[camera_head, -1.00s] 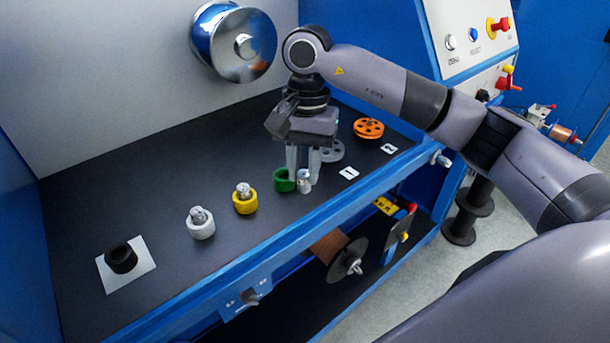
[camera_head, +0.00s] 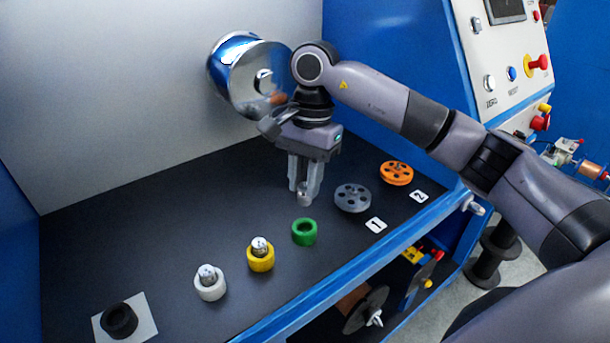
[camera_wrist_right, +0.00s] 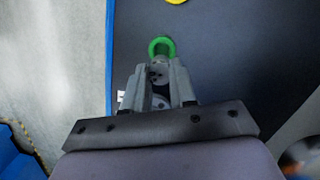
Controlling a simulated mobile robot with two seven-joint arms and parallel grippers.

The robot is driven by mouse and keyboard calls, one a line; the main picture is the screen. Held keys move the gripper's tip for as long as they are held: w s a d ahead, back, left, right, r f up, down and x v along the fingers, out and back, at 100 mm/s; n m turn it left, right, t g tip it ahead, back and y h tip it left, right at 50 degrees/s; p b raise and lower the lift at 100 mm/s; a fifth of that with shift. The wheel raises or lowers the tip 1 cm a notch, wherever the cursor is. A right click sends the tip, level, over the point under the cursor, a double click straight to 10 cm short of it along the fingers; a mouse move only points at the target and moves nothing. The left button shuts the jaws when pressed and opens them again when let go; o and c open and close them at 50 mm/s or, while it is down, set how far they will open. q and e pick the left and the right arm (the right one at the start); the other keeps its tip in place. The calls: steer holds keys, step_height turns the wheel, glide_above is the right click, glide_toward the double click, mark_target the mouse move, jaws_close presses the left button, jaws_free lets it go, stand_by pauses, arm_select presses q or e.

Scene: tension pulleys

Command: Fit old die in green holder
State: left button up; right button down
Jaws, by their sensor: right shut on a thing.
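The old die (camera_head: 304,200) is a small silvery metal piece gripped at the fingertips of my right gripper (camera_head: 305,192). In the right wrist view the die (camera_wrist_right: 158,73) shows between the two fingers. The green holder (camera_head: 304,233) is a short ring standing on the dark bench with its opening up and empty. In the head view the die appears just above and behind the holder, apart from it. In the right wrist view the holder (camera_wrist_right: 161,40) lies just beyond the die; the height gap is hard to judge. My left gripper is not in view.
A yellow holder (camera_head: 260,261) and a white holder (camera_head: 210,289) each carry a metal die, left of the green one. A black ring (camera_head: 119,321) sits on a white square. Grey (camera_head: 352,197) and orange (camera_head: 396,173) pulleys lie at right. The bench's blue front edge is near.

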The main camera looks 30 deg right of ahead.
mark_target(305, 205)
steer(key=shift+f+b, duration=1.45)
steer(key=shift+f, duration=1.25)
steer(key=shift+f+b, duration=0.2)
steer(key=shift+b, duration=0.3)
steer(key=shift+f, duration=0.1)
steer(key=shift+f+b, duration=0.8)
steer(key=shift+f, duration=0.15)
steer(key=shift+f, duration=0.1)
steer(key=c, duration=0.8)
jaws_free()
steer(key=shift+c, duration=0.2)
